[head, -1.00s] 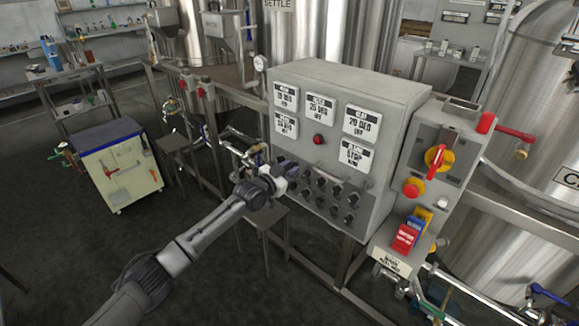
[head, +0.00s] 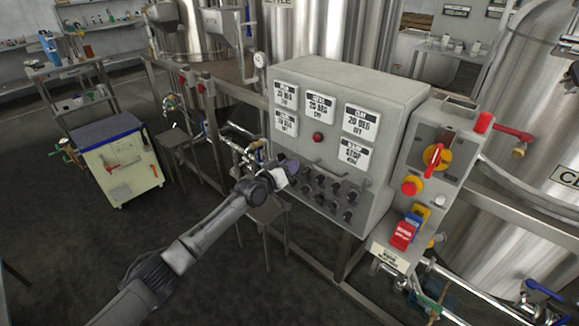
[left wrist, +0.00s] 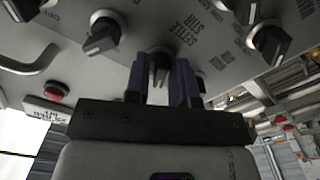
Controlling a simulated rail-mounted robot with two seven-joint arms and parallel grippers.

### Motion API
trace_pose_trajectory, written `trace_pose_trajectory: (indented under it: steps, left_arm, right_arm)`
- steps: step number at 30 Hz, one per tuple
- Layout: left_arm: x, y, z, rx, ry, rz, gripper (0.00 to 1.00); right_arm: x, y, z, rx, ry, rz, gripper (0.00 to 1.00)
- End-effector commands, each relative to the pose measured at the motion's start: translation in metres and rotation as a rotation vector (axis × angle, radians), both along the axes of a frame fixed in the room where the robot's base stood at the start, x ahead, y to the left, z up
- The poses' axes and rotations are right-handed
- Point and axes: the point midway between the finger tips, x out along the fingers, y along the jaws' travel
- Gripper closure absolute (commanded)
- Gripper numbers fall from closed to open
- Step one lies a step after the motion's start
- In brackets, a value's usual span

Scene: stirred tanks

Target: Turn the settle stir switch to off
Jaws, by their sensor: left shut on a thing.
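The settle stir switch (left wrist: 160,58) is a dark knob on the grey control panel (head: 300,143). In the left wrist view its printed label (left wrist: 188,30) reads SETTLE STIR, upside down. My left gripper (left wrist: 161,72) has its two dark fingers on either side of this knob and is shut on it. The fingers hide part of the knob, and I cannot tell its exact pointer setting. In the head view my left gripper (head: 288,170) is at the left end of the knob rows, and it hides the switch. My right gripper is in neither view.
Other dark knobs (left wrist: 102,36) sit close on both sides of the gripper. A side box (head: 425,185) with a red-and-yellow switch stands right. Open floor lies left.

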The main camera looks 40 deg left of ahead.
Motion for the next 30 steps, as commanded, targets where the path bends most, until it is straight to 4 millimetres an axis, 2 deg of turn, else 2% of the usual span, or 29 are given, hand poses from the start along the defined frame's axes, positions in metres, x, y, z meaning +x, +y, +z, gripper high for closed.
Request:
trace_pose_trajectory:
  steps: [20,21,24,30]
  left_arm:
    - [-0.0001,0.0001,0.0000,-0.053,0.004,0.000,1.00]
    - [-0.0001,0.0001,0.0000,-0.053,0.004,0.000,0.74]
    - [0.0000,0.0001,0.0000,-0.053,0.004,0.000,0.64]
    - [-0.0001,0.0001,0.0000,-0.052,0.004,0.000,0.64]
  right_arm:
    - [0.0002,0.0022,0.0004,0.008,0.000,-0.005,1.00]
    - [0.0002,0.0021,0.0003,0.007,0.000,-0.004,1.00]
    - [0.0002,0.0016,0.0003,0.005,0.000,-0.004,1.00]
    - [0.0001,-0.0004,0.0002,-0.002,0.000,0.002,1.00]
